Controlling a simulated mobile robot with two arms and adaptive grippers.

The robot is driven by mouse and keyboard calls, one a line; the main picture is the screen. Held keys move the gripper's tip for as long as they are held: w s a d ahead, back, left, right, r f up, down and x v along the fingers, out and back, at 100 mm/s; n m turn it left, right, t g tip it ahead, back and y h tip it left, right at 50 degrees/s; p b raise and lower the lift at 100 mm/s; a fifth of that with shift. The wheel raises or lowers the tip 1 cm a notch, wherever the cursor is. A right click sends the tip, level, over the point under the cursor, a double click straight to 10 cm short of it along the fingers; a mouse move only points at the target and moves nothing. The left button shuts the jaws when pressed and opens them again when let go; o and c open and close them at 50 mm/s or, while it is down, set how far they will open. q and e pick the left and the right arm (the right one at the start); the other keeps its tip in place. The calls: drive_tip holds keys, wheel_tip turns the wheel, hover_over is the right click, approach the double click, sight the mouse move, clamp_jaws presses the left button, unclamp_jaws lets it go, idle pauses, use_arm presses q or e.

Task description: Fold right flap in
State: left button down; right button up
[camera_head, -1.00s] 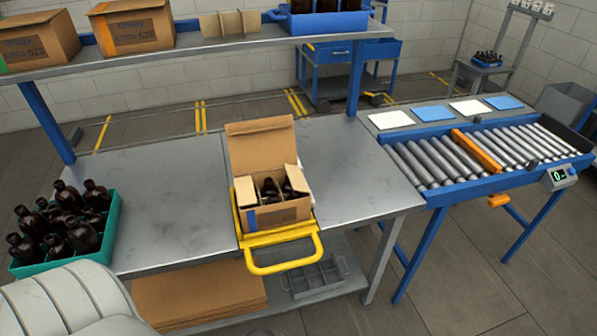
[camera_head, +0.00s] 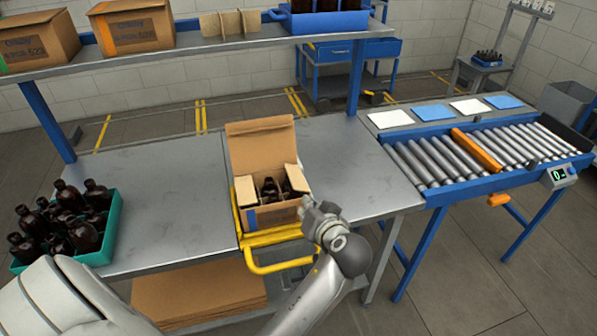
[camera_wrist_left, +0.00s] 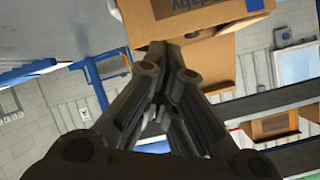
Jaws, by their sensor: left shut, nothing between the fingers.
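A cardboard box (camera_head: 272,214) stands in a yellow-handled holder (camera_head: 247,245) on the steel bench, with dark bottles (camera_head: 268,188) inside. Its tall back flap (camera_head: 262,146) stands up. The left flap (camera_head: 245,190) and right flap (camera_head: 297,178) show at the sides, and the right flap is not folded over the bottles. My left gripper (camera_head: 311,206) is by the box's front right corner, below the right flap. In the left wrist view its fingers (camera_wrist_left: 158,48) are together and empty, with cardboard (camera_wrist_left: 205,45) just beyond. Whether they touch it I cannot tell. My right gripper is out of view.
A teal crate (camera_head: 110,222) of amber bottles stands at the bench's left. A roller conveyor (camera_head: 480,160) is at the right. A shelf (camera_head: 200,45) with cardboard boxes runs behind. The bench between crate and box is clear.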

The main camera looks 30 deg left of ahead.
use_arm(q)
drive_tip(key=w+r+n+t+y, duration=0.1)
drive_tip(key=w+r+y, duration=0.25)
drive_tip(key=r, duration=0.35)
drive_tip(key=p, duration=0.4)
hover_over(298, 182)
drive_tip(key=d, duration=0.2)
drive_tip(key=shift+w+a+f+h, duration=0.1)
drive_tip(key=shift+w+f+h, duration=0.35)
drive_tip(key=shift+f, duration=0.4)
drive_tip(key=f, duration=0.1)
drive_tip(key=a+f, duration=0.1)
drive_tip(key=f+p, duration=0.1)
drive_tip(key=shift+s+a, duration=0.2)
drive_tip(key=shift+s, duration=0.05)
drive_tip(key=shift+s+a+f, duration=0.15)
drive_tip(key=shift+s+f, duration=0.1)
drive_tip(key=shift+f, duration=0.35)
